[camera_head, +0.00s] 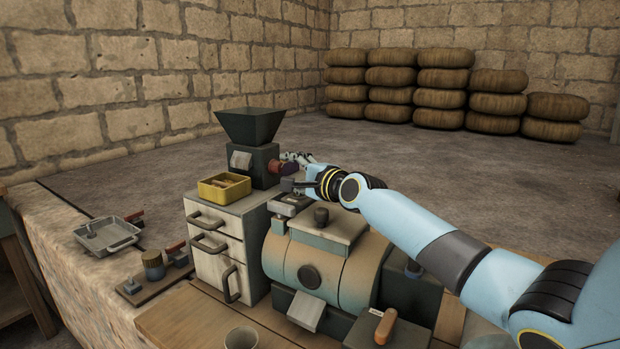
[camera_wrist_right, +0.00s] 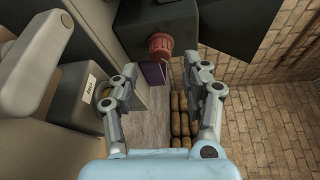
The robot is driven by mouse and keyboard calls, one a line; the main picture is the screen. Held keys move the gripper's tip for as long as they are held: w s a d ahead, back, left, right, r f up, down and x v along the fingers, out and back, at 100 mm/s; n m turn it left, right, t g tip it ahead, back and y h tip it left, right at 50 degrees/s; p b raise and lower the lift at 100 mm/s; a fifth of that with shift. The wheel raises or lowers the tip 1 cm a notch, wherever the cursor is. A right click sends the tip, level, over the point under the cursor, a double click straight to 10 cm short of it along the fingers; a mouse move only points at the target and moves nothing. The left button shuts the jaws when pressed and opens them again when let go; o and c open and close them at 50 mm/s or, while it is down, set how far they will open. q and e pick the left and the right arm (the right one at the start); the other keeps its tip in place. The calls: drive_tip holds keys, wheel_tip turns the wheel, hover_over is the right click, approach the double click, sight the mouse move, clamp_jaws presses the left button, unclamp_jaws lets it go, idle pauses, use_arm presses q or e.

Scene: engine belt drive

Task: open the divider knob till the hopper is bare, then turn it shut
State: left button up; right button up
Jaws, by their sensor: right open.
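The dark hopper (camera_head: 250,124) stands on a dark divider box (camera_head: 258,168) on top of the pale drawer cabinet. The reddish divider knob (camera_head: 280,166) sticks out of the box's right side; in the right wrist view the red knob (camera_wrist_right: 160,46) is ahead of the jaws. My right gripper (camera_head: 290,174) is close beside the knob, and in the wrist view its open fingers (camera_wrist_right: 163,100) are apart with nothing between them. The hopper's inside is too dark to tell whether it holds anything. My left gripper is out of view.
A yellow tray (camera_head: 224,187) with brownish contents sits on the cabinet (camera_head: 216,247) in front of the divider box. A peach and grey machine drum (camera_head: 316,264) stands right of it, under my right arm. A metal pan (camera_head: 107,236) lies on the left ledge.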

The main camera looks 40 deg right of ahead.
drive_tip(key=s, duration=0.8)
drive_tip(key=shift+s+d+r, duration=0.15)
drive_tip(key=shift+s+r, duration=0.1)
drive_tip(key=shift+r, duration=0.1)
